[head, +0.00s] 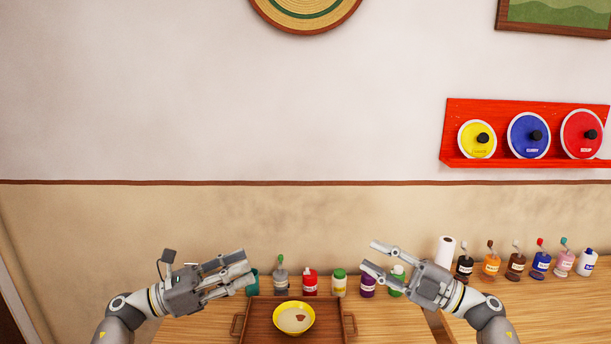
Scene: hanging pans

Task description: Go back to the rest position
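My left gripper (243,273) hangs over the left part of the wooden counter, pointing right, with its fingers a little apart and nothing seen between them. My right gripper (368,257) is over the counter to the right of the tray, pointing left, with its fingers spread wide and empty. Neither gripper appears to hold anything. A yellow bowl (294,318) with pale contents and a brown spot sits in the wooden tray (262,332) between the two arms.
Several bottles, including a red one (310,282) and a green-capped one (339,283), stand behind the tray. More bottles and a paper roll (445,252) line the right counter. A red wall shelf (457,122) holds three round lids.

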